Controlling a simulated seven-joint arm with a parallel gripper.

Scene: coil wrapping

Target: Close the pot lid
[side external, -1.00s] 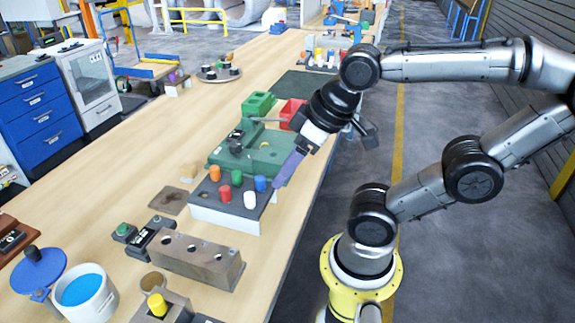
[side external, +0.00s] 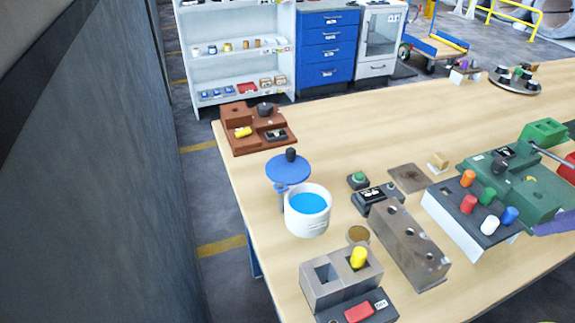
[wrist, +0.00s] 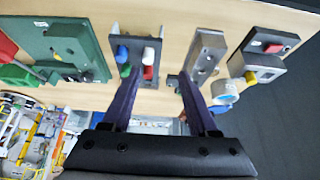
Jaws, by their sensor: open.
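The white pot (side external: 308,223), with a blue surface inside, stands at the left end of the table in the side external view. Its blue round lid (side external: 287,170) with a dark knob (side external: 291,155) is open, standing off behind the pot's rim by a hinge (side external: 280,188). In the wrist view the pot (wrist: 224,88) shows small, right of my right finger, and the lid is hard to make out. My gripper (wrist: 160,72) is open and empty, its purple fingers apart. In the side view only a purple finger part shows at the right edge, far right of the pot.
A grey block with a yellow peg (side external: 358,258) and a long holed block (side external: 408,248) stand right of the pot. A peg board (side external: 462,219) and green fixture (side external: 520,185) lie farther right. A brown tray (side external: 252,140) sits behind the lid. The table behind is mostly clear.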

